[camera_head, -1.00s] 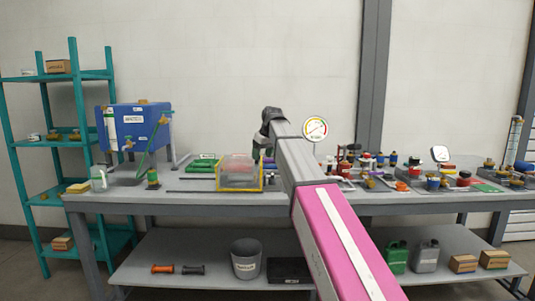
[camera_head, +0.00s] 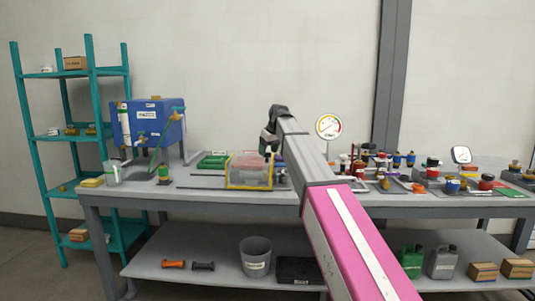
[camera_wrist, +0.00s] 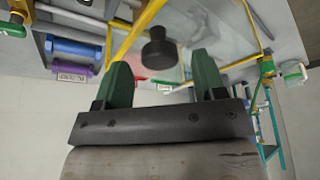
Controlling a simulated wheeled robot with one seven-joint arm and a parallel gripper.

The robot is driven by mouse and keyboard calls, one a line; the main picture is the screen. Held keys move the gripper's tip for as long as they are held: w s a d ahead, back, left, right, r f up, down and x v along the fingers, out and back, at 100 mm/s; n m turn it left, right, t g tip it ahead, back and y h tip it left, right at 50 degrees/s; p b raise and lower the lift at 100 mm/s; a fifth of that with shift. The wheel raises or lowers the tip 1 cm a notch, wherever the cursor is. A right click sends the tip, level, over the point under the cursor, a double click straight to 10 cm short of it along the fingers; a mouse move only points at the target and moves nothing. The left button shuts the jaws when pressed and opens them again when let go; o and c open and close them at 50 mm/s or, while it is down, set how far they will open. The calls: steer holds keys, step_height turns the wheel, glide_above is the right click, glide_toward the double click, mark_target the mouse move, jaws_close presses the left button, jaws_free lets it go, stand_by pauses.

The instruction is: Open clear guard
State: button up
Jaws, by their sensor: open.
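The clear guard (camera_head: 238,178) is a see-through box with yellow edges on the bench, left of my arm, and it looks closed. Reddish and grey parts show through it. In the wrist view its clear panel (camera_wrist: 205,25) and yellow frame lie ahead of my gripper, with a dark round knob (camera_wrist: 159,48) on the panel. My gripper (camera_wrist: 156,78) is open, its two green fingers apart and empty, with the knob beyond and roughly between the fingertips. I cannot tell whether they touch. In the head view my gripper (camera_head: 267,145) is small and partly hidden by the arm's end.
A blue tank (camera_head: 148,122) stands at the bench's left. Several small valves and fittings crowd the right side behind my arm. A round gauge (camera_head: 329,127) stands behind the arm. A blue cylinder (camera_wrist: 75,48) and a purple one (camera_wrist: 75,69) lie left in the wrist view.

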steer(key=shift+x, duration=0.85)
steer(key=shift+c, duration=0.3)
jaws_close()
steer(key=a, duration=2.2)
steer(key=shift+w, duration=0.35)
steer(key=shift+a+r, duration=0.1)
steer(key=shift+o, duration=0.3)
jaws_free()
steer(key=v, duration=1)
steer(key=shift+s+r, duration=0.15)
steer(key=shift+r, duration=0.15)
